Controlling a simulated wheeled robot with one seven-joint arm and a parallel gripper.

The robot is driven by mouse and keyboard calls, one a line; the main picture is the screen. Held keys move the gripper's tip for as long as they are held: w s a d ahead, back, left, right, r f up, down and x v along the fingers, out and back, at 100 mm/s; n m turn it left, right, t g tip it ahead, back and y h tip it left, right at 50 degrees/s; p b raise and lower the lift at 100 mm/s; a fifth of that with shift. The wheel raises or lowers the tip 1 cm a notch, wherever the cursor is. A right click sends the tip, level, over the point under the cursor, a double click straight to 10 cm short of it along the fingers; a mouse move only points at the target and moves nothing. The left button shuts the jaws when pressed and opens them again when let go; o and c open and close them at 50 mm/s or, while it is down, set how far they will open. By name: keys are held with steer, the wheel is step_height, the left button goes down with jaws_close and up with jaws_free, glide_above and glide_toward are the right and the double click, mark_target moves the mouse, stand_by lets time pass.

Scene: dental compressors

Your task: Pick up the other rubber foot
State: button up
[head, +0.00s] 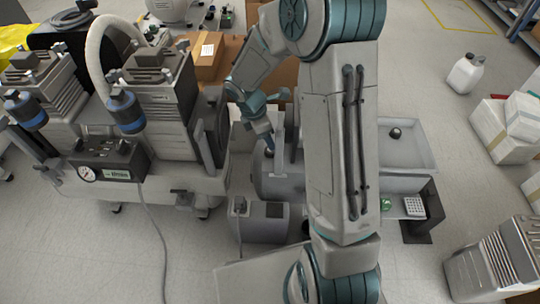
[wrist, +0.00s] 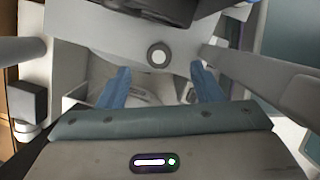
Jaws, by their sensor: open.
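A round dark ring with a pale centre, which looks like a rubber foot (wrist: 158,55), sits on a grey surface in the wrist view. It lies just beyond and between my fingertips, apart from both. My gripper (wrist: 161,69) is open and empty, its two blue fingers spread. In the head view my gripper (head: 269,146) points down over the grey tank, and a small dark spot shows by its tips. Another dark round piece, perhaps the first rubber foot (head: 395,133), lies in the grey tray (head: 418,165) to the right of my arm.
A compressor (head: 160,95) with a gauge and blue filters stands on the left. Grey uprights flank my fingers closely in the wrist view. A cardboard box (head: 208,60) is behind. White boxes (head: 510,125) and a white jug (head: 465,75) stand on the right, with clear floor between.

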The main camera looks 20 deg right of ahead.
mark_target(269, 150)
steer(key=shift+x, duration=1.05)
steer(key=b+x, duration=0.2)
steer(key=a+b+x, duration=0.1)
steer(key=b+x, duration=0.1)
steer(key=x, duration=0.1)
steer(key=shift+w+f, duration=0.1)
steer(key=shift+f, duration=0.05)
steer(key=c, duration=1.1)
